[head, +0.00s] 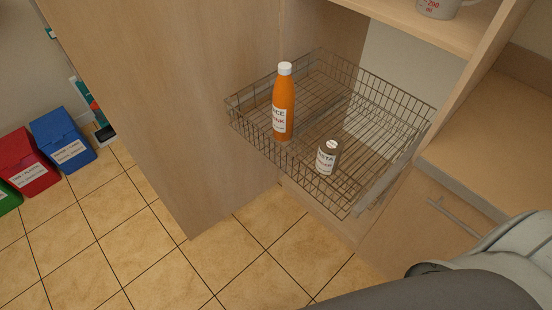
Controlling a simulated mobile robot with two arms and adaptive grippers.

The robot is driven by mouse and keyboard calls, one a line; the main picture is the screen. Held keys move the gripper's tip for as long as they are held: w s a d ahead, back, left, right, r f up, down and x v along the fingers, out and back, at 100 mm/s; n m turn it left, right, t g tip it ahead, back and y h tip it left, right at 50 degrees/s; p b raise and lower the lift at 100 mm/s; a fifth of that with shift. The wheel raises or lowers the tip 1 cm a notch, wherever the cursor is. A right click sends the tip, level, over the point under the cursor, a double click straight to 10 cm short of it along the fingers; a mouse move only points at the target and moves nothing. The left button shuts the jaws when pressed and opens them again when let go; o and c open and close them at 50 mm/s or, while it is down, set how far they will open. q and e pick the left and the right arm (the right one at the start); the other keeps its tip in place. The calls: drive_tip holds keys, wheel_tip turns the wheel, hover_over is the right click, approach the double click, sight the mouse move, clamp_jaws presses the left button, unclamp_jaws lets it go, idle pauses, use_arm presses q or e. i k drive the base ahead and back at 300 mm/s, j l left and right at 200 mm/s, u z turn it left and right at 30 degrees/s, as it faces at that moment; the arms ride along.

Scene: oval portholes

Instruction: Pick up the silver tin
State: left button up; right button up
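An orange juice bottle (284,105) with a white cap stands in the basket, left of the tin. A tall wooden panel (170,90) is at left. A shelf (420,22) holds a measuring cup (438,8) above. My arm covers the bottom right.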

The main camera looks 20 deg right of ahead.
sight(330, 150)
drive_tip(key=z, duration=1.1)
